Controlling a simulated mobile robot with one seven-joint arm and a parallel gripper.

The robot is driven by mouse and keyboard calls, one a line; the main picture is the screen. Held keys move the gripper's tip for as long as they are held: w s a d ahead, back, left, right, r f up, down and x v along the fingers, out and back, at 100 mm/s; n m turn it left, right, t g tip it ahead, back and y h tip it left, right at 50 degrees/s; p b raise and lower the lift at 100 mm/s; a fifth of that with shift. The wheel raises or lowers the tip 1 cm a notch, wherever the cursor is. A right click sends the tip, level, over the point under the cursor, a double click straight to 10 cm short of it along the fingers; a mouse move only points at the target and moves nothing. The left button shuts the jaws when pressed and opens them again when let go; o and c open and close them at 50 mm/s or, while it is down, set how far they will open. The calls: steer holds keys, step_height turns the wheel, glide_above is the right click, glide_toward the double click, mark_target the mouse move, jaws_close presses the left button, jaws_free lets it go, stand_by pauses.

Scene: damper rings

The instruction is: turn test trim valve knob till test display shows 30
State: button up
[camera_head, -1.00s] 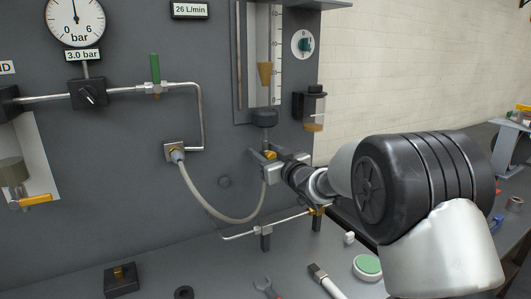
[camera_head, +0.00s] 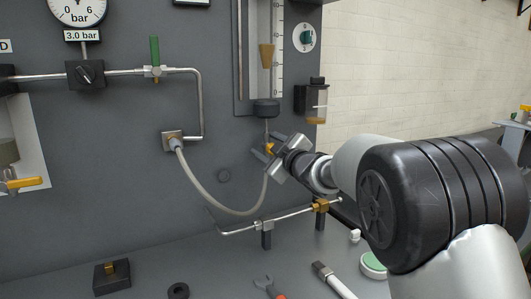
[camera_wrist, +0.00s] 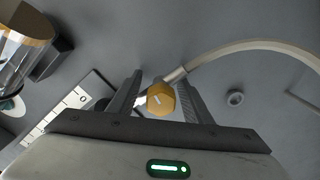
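The amber hexagonal knob (camera_wrist: 161,98) with a pale mark on its face sits between my fingers in the wrist view. In the head view a small amber part of it (camera_head: 269,148) shows below the flow tube, at the hose's end. My gripper (camera_wrist: 160,96) is open, with one finger on each side of the knob. A narrow gap shows at the left finger; contact at the right finger is unclear. In the head view my gripper (camera_head: 266,148) points left at the panel. Only the bottom edge of the display (camera_head: 191,2) shows, and its reading is cut off.
A pale hose (camera_head: 205,204) loops from the panel fitting to the knob. The flow tube with its amber float (camera_head: 266,56) stands above; a small bowl unit (camera_head: 314,100) hangs to the right. A pipe with a brass fitting (camera_head: 320,205) runs below. Loose tools lie on the bench.

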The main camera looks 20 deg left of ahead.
stand_by(0.3)
steer(key=shift+b+v, duration=0.45)
steer(key=shift+v, duration=0.4)
steer(key=shift+s+d, duration=0.1)
steer(key=v, duration=0.6)
steer(key=shift+b, duration=0.4)
steer(key=shift+d, duration=0.1)
